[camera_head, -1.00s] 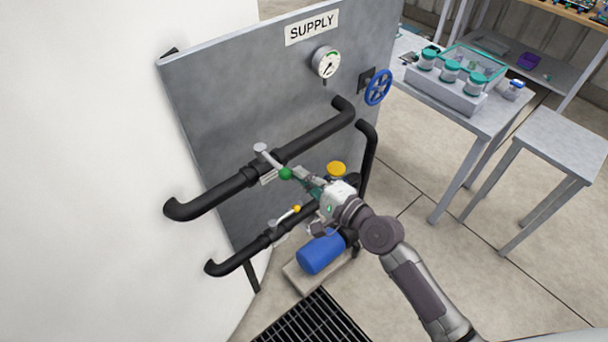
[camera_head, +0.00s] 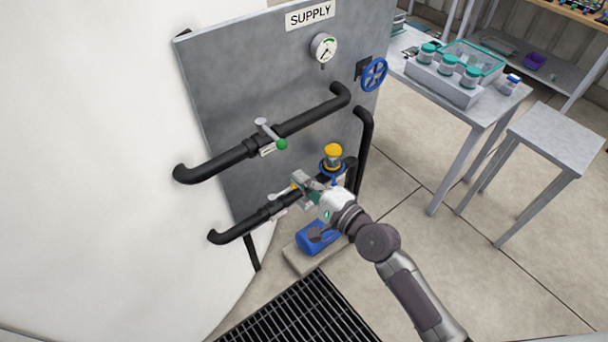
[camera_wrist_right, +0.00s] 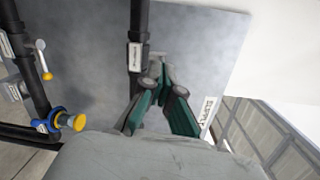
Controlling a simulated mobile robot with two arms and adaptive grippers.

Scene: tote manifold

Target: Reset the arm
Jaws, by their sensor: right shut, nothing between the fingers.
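My right gripper (camera_head: 304,186) is shut with nothing between its fingers. In the head view it overlaps the lower black pipe (camera_head: 250,222), near a small yellow-tipped lever (camera_head: 294,186), below the upper pipe. In the right wrist view its green-sided fingers (camera_wrist_right: 160,82) meet near their tips in front of the grey panel. I cannot tell whether they touch anything. My right arm (camera_head: 400,275) reaches in from the lower right. My left gripper is not in view.
The upper black pipe (camera_head: 215,166) carries a green-knobbed lever (camera_head: 281,144). A yellow knob (camera_head: 333,151) and a blue motor-like unit (camera_head: 312,238) are close to the gripper. A blue handwheel (camera_head: 374,74) is on the SUPPLY panel (camera_head: 225,85).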

